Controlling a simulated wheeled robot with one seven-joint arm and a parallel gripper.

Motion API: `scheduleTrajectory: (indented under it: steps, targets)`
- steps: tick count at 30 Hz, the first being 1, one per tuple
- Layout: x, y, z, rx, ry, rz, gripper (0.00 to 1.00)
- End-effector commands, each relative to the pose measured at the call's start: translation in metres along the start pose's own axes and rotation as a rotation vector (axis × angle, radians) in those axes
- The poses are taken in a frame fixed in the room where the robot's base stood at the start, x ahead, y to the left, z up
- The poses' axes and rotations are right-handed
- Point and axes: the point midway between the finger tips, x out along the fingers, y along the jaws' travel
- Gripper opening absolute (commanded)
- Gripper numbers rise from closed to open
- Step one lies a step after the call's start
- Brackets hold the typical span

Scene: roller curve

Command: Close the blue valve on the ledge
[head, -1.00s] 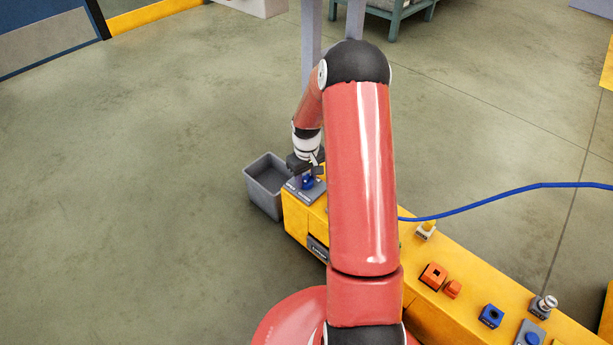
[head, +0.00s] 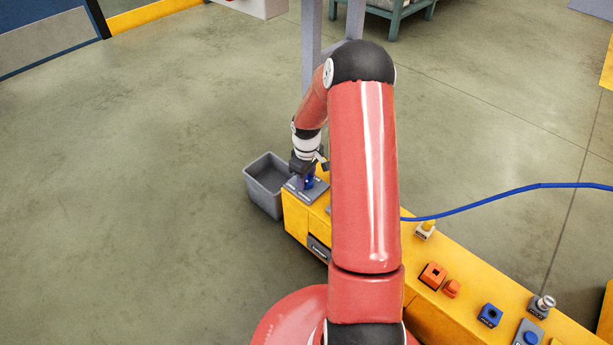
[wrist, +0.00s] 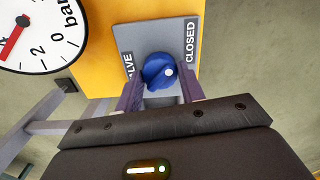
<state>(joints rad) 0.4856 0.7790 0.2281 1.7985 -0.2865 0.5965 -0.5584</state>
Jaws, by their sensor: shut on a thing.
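The blue valve (wrist: 158,71) is a round knob with a white dot, on a grey plate (wrist: 127,38) lettered "CLOSED" on the right; the left word is partly covered and ends in "LVE". The dot is on the knob's right side, toward "CLOSED". My gripper (wrist: 160,84) is shut on the knob, one finger on each side. In the head view my gripper (head: 308,166) is above the valve (head: 309,182) at the far end of the yellow ledge (head: 298,215); its fingers are hard to see there.
A grey bin (head: 268,184) stands on the floor left of the ledge. A pressure gauge (wrist: 38,32) is beside the plate in the wrist view. A blue hose (head: 500,196) runs right.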

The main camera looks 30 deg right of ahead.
Motion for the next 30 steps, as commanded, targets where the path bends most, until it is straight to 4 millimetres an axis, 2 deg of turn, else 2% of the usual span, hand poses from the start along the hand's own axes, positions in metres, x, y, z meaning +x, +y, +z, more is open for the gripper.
scheduleTrajectory:
  steps: [4,5,9,17,20,30]
  targets:
    - [0.000,0.000,0.000,-0.002,-0.001,0.000,0.16]
    - [0.000,0.000,0.000,-0.002,-0.001,0.000,0.43]
    - [0.000,0.000,0.000,-0.001,-0.001,0.000,0.61]
    - [-0.001,0.000,0.000,0.000,0.000,0.000,0.61]
    - [-0.007,0.001,0.000,0.000,0.001,0.002,0.61]
    - [-0.062,0.001,0.000,0.001,0.001,0.003,0.61]
